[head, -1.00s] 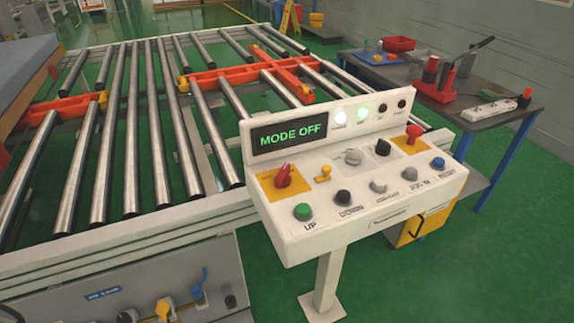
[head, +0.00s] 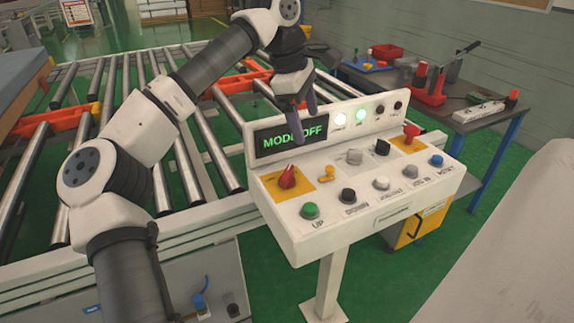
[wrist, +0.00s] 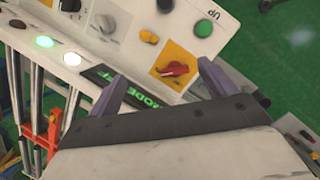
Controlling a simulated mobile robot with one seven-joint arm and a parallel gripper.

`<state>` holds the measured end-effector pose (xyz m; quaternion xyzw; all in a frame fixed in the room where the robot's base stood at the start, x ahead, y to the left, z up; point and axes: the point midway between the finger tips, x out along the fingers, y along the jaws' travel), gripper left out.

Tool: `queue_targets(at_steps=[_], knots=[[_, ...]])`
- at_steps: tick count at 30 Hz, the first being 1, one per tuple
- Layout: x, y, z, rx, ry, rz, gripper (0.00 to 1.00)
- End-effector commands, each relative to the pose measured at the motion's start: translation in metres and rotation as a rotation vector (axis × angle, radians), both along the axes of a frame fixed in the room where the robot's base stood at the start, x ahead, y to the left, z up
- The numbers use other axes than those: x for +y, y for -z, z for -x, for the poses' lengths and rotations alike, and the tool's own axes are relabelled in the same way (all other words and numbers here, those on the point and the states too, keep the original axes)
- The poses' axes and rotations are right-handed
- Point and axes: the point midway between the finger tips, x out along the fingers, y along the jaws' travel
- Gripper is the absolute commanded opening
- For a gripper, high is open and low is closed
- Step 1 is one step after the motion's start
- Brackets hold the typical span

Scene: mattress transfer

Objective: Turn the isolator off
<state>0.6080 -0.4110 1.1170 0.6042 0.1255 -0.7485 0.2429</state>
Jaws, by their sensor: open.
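The isolator looks to be the red rotary switch (head: 287,176) on a yellow plate at the left of the white control panel (head: 350,235). In the wrist view the red switch (wrist: 174,69) shows between my two fingertips. Its handle is tilted in the head view. My gripper (head: 306,122) is open and empty, pointing down above the panel, in front of the display (head: 275,138). It is apart from the red switch. The display reads MODE OFF, partly covered by a finger. My open gripper (wrist: 162,78) also shows in the wrist view.
A green UP button (head: 310,211), a small yellow switch (head: 326,174) and several other knobs sit close by. A red knob (head: 411,133) stands on another yellow plate at the right. The roller conveyor (head: 185,180) lies behind and left; a workbench (head: 480,115) stands at right.

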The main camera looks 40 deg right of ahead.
Motion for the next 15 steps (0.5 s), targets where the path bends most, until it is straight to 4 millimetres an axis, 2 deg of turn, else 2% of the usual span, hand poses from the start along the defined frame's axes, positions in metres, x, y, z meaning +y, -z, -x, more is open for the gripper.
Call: queue_targets(at_steps=[3, 6, 11, 15], knots=[[0.011, 0.004, -0.021, -0.110, -0.011, -0.148, 0.84], [0.018, 0.005, -0.029, -0.147, -0.017, -0.206, 0.84], [0.020, 0.020, -0.031, -0.154, -0.016, -0.223, 0.84], [0.020, 0.046, -0.031, -0.151, -0.016, -0.220, 0.84]])
